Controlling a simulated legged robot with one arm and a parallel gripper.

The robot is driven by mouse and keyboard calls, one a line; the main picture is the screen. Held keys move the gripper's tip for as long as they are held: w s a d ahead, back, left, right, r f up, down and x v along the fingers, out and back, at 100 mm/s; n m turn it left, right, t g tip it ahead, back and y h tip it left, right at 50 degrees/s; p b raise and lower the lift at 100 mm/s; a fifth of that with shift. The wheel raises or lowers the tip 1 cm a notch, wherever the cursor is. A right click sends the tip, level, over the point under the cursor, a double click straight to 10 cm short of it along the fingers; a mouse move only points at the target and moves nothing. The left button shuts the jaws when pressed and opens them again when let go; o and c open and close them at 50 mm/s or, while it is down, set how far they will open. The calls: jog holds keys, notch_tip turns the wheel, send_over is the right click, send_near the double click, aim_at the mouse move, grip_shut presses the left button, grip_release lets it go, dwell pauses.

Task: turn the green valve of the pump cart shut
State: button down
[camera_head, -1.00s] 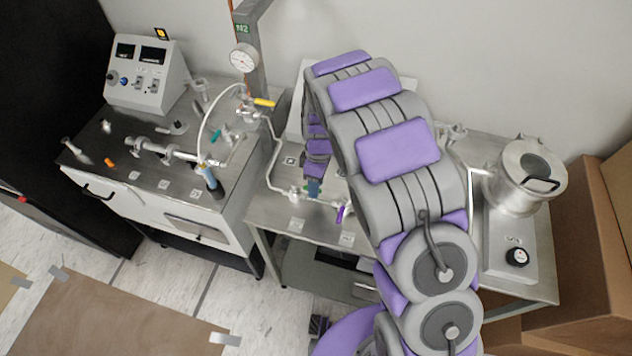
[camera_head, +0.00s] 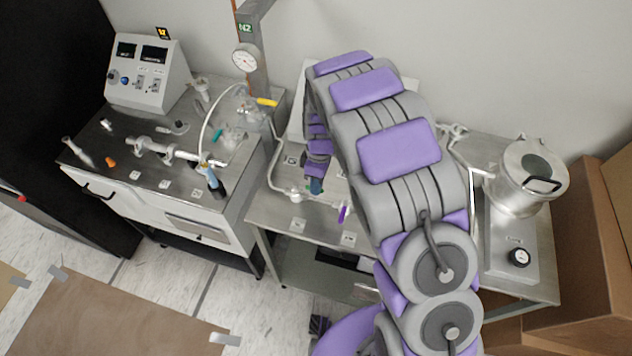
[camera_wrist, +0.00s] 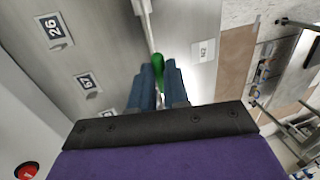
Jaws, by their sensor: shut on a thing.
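The green valve handle (camera_wrist: 157,66) shows in the wrist view between the two blue fingers of my gripper (camera_wrist: 155,82). The fingers are shut on it, one on each side, and a thin pale pipe runs away beyond it. In the head view my gripper (camera_head: 316,186) points down over the middle steel bench (camera_head: 290,228), beside a white pipe. The green handle cannot be made out there; my gripper and arm cover that area. How far the valve is turned cannot be told.
A purple handle (camera_head: 343,213) is close to the right of my gripper. A yellow handle (camera_head: 266,102) and a teal handle (camera_head: 217,136) sit up to the left. A steel vessel (camera_head: 525,180) stands right, by cardboard boxes (camera_head: 585,250).

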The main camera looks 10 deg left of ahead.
jog(key=s+m, duration=0.1)
jog(key=m, duration=0.1)
jog(key=s+m, duration=0.1)
jog(key=shift+a+m+y, duration=0.2)
jog(key=shift+m+y, duration=0.2)
jog(key=m, duration=0.1)
jog(key=s+m, duration=0.1)
jog(key=shift+s+a+m+t, duration=0.2)
jog(key=shift+a+m+t, duration=0.1)
jog(key=shift+a+m, duration=0.1)
jog(key=m, duration=0.1)
jog(key=s+a+m+p, duration=0.1)
jog(key=m, duration=0.1)
jog(key=m+y, duration=0.1)
jog(key=shift+s+a+r+m+t, duration=0.1)
jog(key=shift+s+a+m+t, duration=0.2)
jog(key=shift+s+a, duration=0.05)
jog(key=a+m+p, duration=0.1)
jog(key=m+p, duration=0.1)
jog(key=m, duration=0.1)
jog(key=shift+s+a+t, duration=0.3)
jog(key=shift+s+a, duration=0.05)
jog(key=shift+a, duration=0.05)
jog(key=shift+a+m+t+p, duration=0.15)
jog(key=shift+a+m+p, duration=0.35)
jog(key=shift+m, duration=0.45)
jog(key=shift+a+m+t+p, duration=0.15)
jog(key=shift+a+m+p, duration=0.3)
jog(key=shift+m, duration=0.5)
